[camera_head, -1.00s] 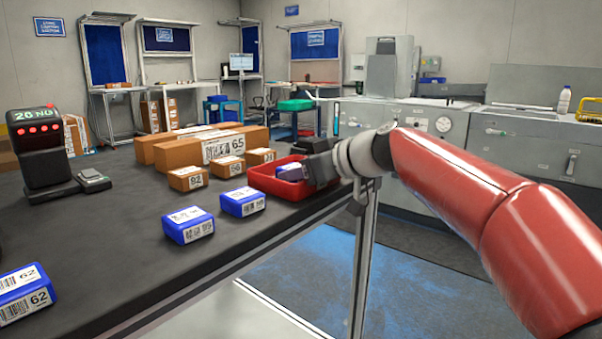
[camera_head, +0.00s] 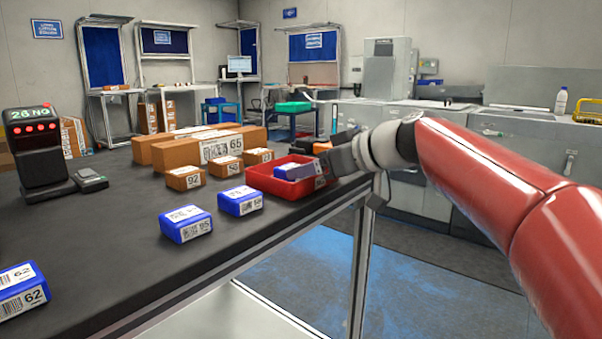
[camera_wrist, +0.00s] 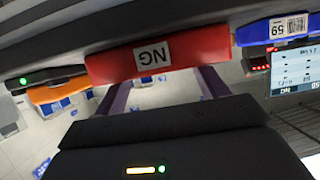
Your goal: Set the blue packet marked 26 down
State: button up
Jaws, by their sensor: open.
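A blue packet (camera_head: 290,172) lies inside the red tray (camera_head: 283,191) near the table's right edge. It leans up a little against the tray's right side, and its number cannot be read. The red tray also shows in the wrist view (camera_wrist: 195,50), with an upside-down NG label. My gripper (camera_head: 338,160) is at the right rim of the tray, open and empty, apart from the packet as far as I can tell. Its two fingers also show in the wrist view (camera_wrist: 165,90). The scanner (camera_head: 35,150) at the left displays "26 NG".
More blue packets (camera_head: 186,225) (camera_head: 240,201) (camera_head: 20,290) lie on the dark table (camera_head: 120,265). Small brown boxes (camera_head: 186,177) and larger cartons (camera_head: 210,148) stand left of and behind the tray. Bare tabletop lies at the front middle.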

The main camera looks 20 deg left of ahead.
jog(key=v, duration=0.7)
jog(key=shift+d+b, duration=0.3)
jog(key=shift+b, duration=0.05)
jog(key=shift+s, duration=0.15)
jog(key=s+d+f+m+h+p, duration=0.2)
jog(key=s+d+f+m+h, duration=1)
jog(key=s+d+f, duration=1.2)
notch_tip(320, 180, down, 4)
jog(key=shift+r+m, duration=0.25)
jog(key=shift+m, duration=0.45)
jog(key=shift+f, duration=0.2)
jog(key=shift+c, duration=0.2)
